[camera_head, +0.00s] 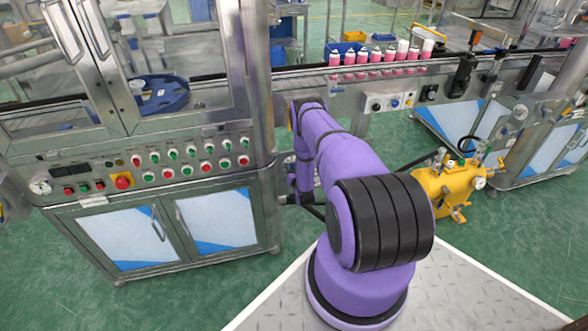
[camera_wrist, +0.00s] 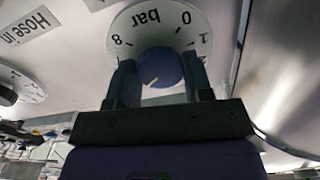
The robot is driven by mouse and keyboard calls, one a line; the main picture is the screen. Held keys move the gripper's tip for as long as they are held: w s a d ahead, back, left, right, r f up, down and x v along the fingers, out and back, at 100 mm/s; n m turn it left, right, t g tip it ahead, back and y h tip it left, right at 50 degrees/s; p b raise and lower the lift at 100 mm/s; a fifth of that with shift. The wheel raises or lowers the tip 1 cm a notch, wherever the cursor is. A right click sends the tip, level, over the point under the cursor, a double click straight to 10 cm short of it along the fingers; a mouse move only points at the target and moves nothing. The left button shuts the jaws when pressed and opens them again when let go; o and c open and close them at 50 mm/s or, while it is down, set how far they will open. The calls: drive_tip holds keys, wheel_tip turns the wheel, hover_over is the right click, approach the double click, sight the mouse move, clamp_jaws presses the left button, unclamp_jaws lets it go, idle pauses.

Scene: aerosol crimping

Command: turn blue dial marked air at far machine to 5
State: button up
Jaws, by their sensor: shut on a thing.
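In the wrist view, a round blue dial (camera_wrist: 160,69) with a short white pointer line sits in front of a white round scale plate (camera_wrist: 139,27). My gripper (camera_wrist: 159,62) is shut on the blue dial, one finger on each side. In the head view my purple arm reaches toward the machines; gripper and dial are hidden there.
A "Hose in" label (camera_wrist: 29,25) and another dial plate (camera_wrist: 22,86) are left of the dial. A steel cabinet (camera_head: 133,128) with buttons stands left. Pink cans (camera_head: 375,58) line the conveyor behind. A yellow unit (camera_head: 446,187) with hoses stands right on the green floor.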

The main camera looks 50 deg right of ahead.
drive_tip(key=shift+a+f+n, duration=0.1)
drive_tip(key=shift+a+n, duration=0.05)
drive_tip(key=shift+n, duration=1)
drive_tip(key=shift+a+n, duration=0.1)
drive_tip(key=shift+n, duration=1.05)
drive_tip(key=shift+c, duration=0.2)
drive_tip(key=o, duration=0.9)
drive_tip(key=v, duration=1)
drive_tip(key=shift+s, duration=0.3)
drive_tip(key=shift+a, duration=0.15)
